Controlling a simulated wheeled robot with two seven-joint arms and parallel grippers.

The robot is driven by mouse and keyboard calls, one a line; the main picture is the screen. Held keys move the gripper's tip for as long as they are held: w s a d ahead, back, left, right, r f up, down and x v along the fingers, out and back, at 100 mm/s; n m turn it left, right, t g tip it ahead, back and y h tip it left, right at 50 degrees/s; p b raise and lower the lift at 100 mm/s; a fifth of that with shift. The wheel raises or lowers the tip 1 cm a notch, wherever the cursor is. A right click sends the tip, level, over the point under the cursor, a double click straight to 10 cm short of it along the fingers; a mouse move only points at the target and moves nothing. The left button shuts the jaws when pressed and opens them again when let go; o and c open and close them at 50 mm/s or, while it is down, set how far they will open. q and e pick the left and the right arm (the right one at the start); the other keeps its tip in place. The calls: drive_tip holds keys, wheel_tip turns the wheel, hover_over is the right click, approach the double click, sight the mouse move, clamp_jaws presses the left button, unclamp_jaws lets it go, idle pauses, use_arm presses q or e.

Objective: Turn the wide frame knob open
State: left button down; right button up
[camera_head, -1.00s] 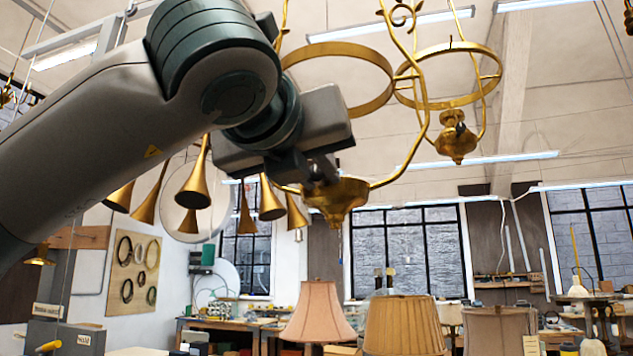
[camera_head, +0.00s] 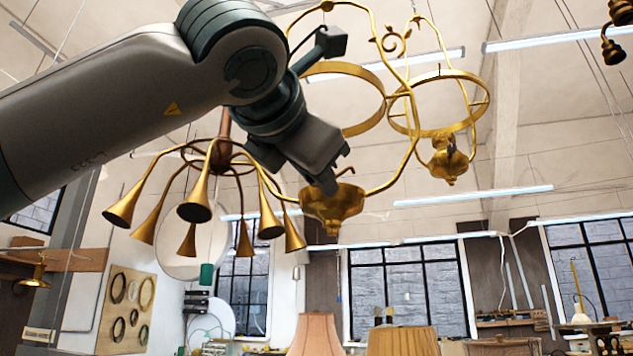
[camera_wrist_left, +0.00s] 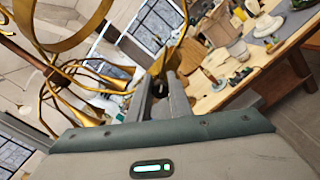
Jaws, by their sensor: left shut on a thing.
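The wide brass frame (camera_head: 407,150) hangs at centre, with a large ring (camera_head: 377,105) and a gold cup (camera_head: 333,212) at its bottom. My left gripper (camera_head: 327,184) reaches in from the left and comes down at the top of this cup. It is shut on the knob there, which the fingers mostly hide. A small dark hooked piece (camera_head: 346,171) shows just right of the fingers. In the left wrist view the two fingers (camera_wrist_left: 160,88) point at the gold cup (camera_wrist_left: 160,62); the knob itself is not clear. My right gripper is not in view.
A narrower brass frame (camera_head: 446,105) with its own cup hangs behind at right. A fixture with several brass horns (camera_head: 195,203) hangs below my left arm. Lampshades (camera_head: 316,335) stand low in front; a workbench (camera_wrist_left: 240,70) shows in the wrist view.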

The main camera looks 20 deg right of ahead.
use_arm(q)
drive_tip(key=shift+f+m, duration=0.1)
drive_tip(key=shift+m, duration=0.8)
drive_tip(key=m, duration=0.4)
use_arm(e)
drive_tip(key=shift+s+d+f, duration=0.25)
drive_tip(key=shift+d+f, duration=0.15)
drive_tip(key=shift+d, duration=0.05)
use_arm(q)
drive_tip(key=shift+m, duration=0.3)
drive_tip(key=c, duration=1.6)
unclamp_jaws()
drive_tip(key=shift+d, duration=0.1)
drive_tip(key=shift+s, duration=0.1)
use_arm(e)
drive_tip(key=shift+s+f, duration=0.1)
use_arm(q)
drive_tip(key=shift+b+v, duration=2.7)
drive_tip(key=shift+v, duration=5.95)
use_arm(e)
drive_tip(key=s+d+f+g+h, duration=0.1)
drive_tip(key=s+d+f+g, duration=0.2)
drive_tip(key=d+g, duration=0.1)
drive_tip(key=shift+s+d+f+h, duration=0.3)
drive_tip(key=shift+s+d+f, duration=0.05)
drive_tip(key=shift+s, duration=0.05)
